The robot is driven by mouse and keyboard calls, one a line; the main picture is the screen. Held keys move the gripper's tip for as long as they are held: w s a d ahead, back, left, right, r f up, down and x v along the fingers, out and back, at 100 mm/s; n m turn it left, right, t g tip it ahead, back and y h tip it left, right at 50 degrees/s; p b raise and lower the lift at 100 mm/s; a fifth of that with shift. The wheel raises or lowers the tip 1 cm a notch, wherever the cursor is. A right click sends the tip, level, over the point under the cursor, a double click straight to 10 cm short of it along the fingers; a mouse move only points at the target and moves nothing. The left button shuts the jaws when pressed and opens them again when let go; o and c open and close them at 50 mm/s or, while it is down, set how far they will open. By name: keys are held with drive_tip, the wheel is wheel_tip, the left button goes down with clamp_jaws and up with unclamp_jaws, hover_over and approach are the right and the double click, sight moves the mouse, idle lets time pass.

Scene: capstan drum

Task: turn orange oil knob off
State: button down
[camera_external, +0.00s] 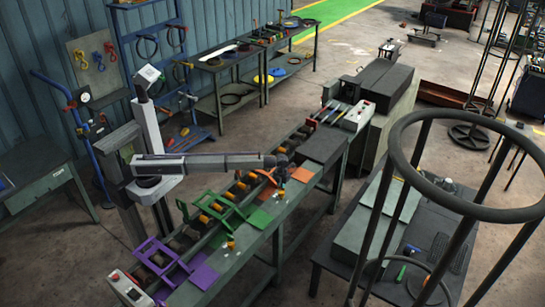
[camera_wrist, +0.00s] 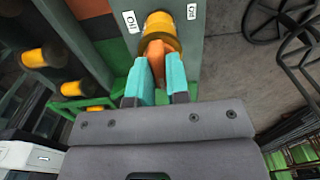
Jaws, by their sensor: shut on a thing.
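In the wrist view, the orange knob (camera_wrist: 156,55) stands out from a round yellow base (camera_wrist: 161,27) on a grey-green surface. My gripper (camera_wrist: 163,82) has its teal fingers on either side of the knob's handle and is shut on it. The handle points roughly toward the gripper. Small white labels (camera_wrist: 130,21) sit left and right of the base; I cannot read them surely.
The long green bench (camera_external: 228,250) carries orange, green (camera_external: 218,208) and purple (camera_external: 162,259) frames in a row. Several yellow cylinders (camera_wrist: 72,89) line the left in the wrist view. A dark round rack (camera_external: 470,200) stands at the right. Open floor lies beyond the bench edge.

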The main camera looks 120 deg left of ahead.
drive_tip(key=shift+n, duration=0.4)
drive_tip(key=n, duration=1.2)
drive_tip(key=shift+n, duration=2.5)
drive_tip(key=c, duration=1.1)
unclamp_jaws()
